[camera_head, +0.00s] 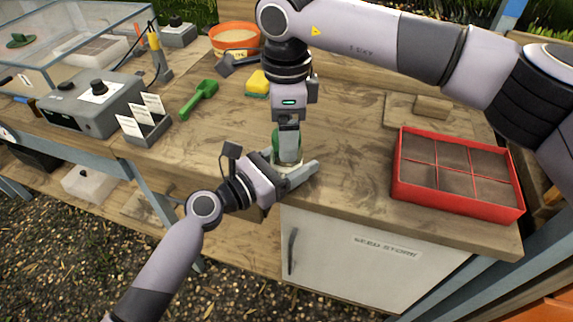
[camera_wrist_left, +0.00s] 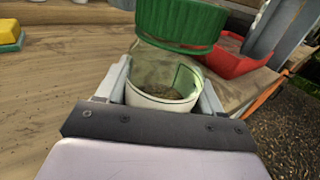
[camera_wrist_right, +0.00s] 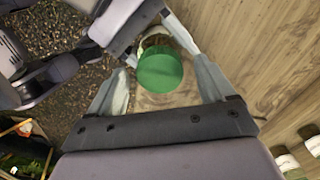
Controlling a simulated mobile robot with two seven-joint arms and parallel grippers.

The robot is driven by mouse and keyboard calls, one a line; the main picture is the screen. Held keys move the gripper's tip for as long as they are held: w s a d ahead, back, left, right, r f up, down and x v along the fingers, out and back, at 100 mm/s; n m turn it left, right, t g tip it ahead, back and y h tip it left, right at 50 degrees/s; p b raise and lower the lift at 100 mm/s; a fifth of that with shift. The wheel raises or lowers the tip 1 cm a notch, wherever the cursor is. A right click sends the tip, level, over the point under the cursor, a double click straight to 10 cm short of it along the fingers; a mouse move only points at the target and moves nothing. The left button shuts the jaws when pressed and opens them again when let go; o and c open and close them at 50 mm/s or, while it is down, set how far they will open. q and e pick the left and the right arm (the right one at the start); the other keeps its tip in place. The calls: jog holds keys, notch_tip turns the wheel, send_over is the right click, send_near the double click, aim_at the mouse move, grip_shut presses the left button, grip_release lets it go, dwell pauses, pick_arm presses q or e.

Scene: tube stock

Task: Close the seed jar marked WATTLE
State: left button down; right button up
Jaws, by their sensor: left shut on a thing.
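The seed jar (camera_wrist_left: 160,95) is clear glass with a pale band and brown contents. No marking on it can be read. My left gripper (camera_head: 292,178) is shut on the jar at the bench's front edge, with a finger on each side in the left wrist view (camera_wrist_left: 165,95). The green lid (camera_wrist_left: 182,22) is at the top of the jar; I cannot tell whether it is seated. My right gripper (camera_head: 289,150) points down over the jar. In the right wrist view its fingers (camera_wrist_right: 161,65) stand apart, with the lid (camera_wrist_right: 160,69) between them and gaps on both sides.
A red divided tray (camera_head: 457,205) stands on the right of the bench. A green scoop (camera_head: 199,98), a yellow sponge (camera_head: 258,83) and an orange sieve (camera_head: 235,48) lie behind and left. A grey box (camera_head: 95,110) and a card holder (camera_head: 144,127) are further left. Bare wood surrounds the jar.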

notch_tip(320, 180, up, 12)
dwell(0.7)
pick_arm(q)
jog(key=shift+c, duration=0.4)
grip_release()
jog(key=v, duration=0.7)
jog(key=shift+a, duration=0.1)
